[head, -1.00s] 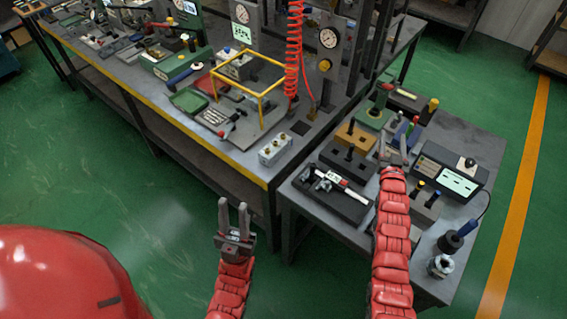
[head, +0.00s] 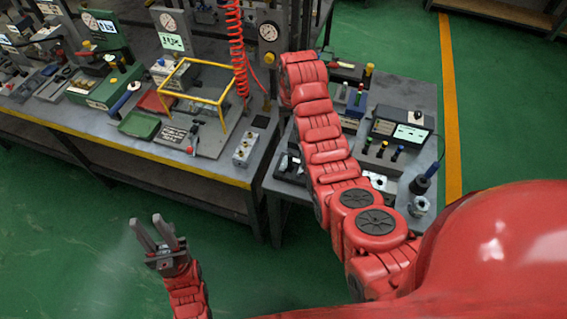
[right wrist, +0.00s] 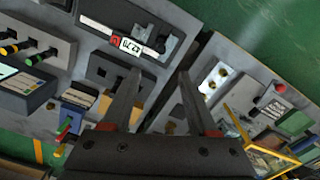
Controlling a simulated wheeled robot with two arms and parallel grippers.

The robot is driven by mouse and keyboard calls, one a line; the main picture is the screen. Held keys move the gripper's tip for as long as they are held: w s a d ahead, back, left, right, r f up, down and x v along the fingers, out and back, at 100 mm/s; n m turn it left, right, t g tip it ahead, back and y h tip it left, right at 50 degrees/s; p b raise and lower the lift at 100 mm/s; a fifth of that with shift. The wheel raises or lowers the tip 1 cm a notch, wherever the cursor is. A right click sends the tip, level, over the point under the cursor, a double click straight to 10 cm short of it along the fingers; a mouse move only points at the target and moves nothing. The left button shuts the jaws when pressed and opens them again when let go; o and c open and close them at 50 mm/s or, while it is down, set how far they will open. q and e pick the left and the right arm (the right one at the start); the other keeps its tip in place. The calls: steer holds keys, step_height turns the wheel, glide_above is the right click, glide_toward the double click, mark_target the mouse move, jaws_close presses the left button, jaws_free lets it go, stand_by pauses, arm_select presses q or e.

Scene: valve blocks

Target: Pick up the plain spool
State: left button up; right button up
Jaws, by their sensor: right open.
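I cannot pick out the plain spool with certainty in either view. In the right wrist view, a dark grey block (right wrist: 103,73) with dark recesses or fittings lies just left of the fingers, too dim to read clearly. My right gripper (right wrist: 157,76) is open over the side bench, with nothing seen between its fingers. In the head view my own right arm hides this gripper and much of the bench's left part. My left gripper (head: 147,220) is open and empty over the green floor, left of the side bench and in front of the long bench.
A caliper (right wrist: 125,36) lies in a dark tray beside the block. A yellow frame (head: 190,94) and a small grey valve box (head: 245,148) are on the long bench.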

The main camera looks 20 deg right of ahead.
steer(key=b, duration=0.9)
glide_toward(290, 160)
steer(key=f, duration=0.1)
steer(key=w+f, duration=0.1)
steer(key=f, duration=0.3)
steer(key=shift+w+d+f, duration=0.2)
steer(key=shift+d, duration=0.15)
steer(key=shift+f+p, duration=0.1)
steer(key=shift+p, duration=0.55)
steer(key=shift+f, duration=0.4)
steer(key=f+p, duration=0.3)
steer(key=shift+s+a+f, duration=0.2)
steer(key=shift+s+f, duration=0.05)
steer(key=shift+f, duration=0.9)
jaws_close()
